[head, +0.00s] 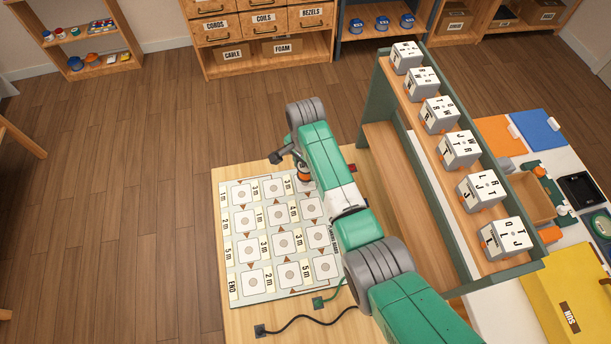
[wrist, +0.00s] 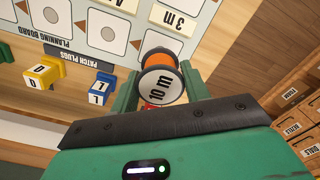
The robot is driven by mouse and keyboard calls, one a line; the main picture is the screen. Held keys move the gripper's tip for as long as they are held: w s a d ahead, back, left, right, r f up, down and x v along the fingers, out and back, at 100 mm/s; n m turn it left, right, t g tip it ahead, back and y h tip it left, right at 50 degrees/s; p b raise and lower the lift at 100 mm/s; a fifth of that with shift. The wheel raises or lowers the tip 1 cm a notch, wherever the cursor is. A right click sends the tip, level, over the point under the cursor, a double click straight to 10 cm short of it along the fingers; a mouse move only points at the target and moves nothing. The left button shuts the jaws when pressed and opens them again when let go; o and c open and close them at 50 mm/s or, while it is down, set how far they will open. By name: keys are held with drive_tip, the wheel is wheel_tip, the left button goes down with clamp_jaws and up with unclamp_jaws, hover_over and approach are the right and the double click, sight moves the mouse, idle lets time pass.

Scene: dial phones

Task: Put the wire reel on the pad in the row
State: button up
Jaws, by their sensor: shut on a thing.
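The wire reel (wrist: 162,86) is orange with a dark rim and a round white end marked "10 m". My gripper (wrist: 160,92) is shut on it, one green finger on each side. In the head view, the reel (head: 304,175) shows as a small orange patch over the top right of the planning board, partly hidden by my arm. The planning board (head: 262,298) is pale, with rows of square white pads such as this one (head: 249,282), length labels and brown arrows. My arm covers the board's right edge. I cannot tell whether the reel touches the board.
Yellow and blue patch plugs (wrist: 43,72) stand beside the board in the wrist view. A green shelf (head: 395,110) with a row of grey lettered blocks (head: 459,148) stands to the right. Black and green cables (head: 300,318) lie at the table's front. Drawers and shelves stand far back.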

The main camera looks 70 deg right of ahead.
sight(305, 174)
drive_tip(key=shift+f+b, duration=0.65)
drive_tip(key=shift+f, duration=1.4)
drive_tip(key=o, duration=1)
drive_tip(key=shift+o, duration=0.2)
drive_tip(key=shift+r, duration=0.1)
wheel_tip(305, 174, up, 12)
drive_tip(key=p, duration=0.3)
drive_tip(key=shift+r, duration=0.1)
